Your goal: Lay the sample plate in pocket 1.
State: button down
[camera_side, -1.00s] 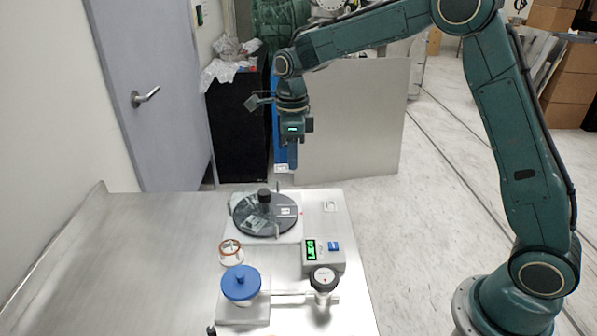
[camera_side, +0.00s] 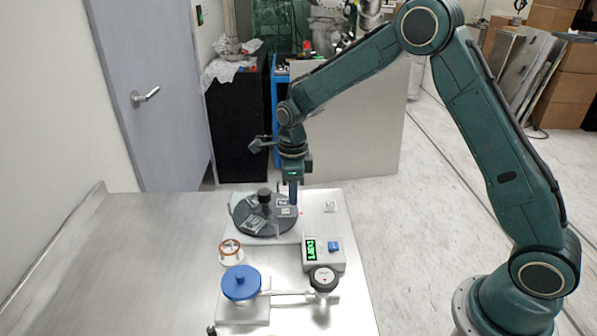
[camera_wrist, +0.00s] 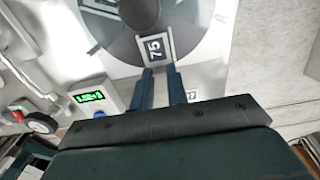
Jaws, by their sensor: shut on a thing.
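My gripper (camera_side: 293,203) is shut on the sample plate (camera_side: 283,199), a small framed plate with a pale label. In the wrist view the plate (camera_wrist: 155,46) reads "75" and sits at the tips of my blue fingers (camera_wrist: 160,75). It is over the right part of the dark round disk (camera_side: 240,212), beside the black hub (camera_side: 264,194). I cannot tell whether it touches the disk. Another pale label (camera_side: 286,211) shows on the disk in the side view. I cannot make out which pocket is number 1.
A small box with a green display (camera_side: 311,249) stands near the disk. A pale tag (camera_side: 330,206) lies right of the disk. The left bench (camera_side: 140,265) is clear.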

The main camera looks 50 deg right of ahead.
jog(key=shift+f, duration=1.05)
jog(key=shift+f, duration=0.2)
jog(key=c, duration=1.4)
grip_release()
jog(key=shift+r, duration=0.1)
notch_tip(320, 180, up, 12)
jog(key=shift+r, duration=0.1)
jog(key=shift+r, duration=0.1)
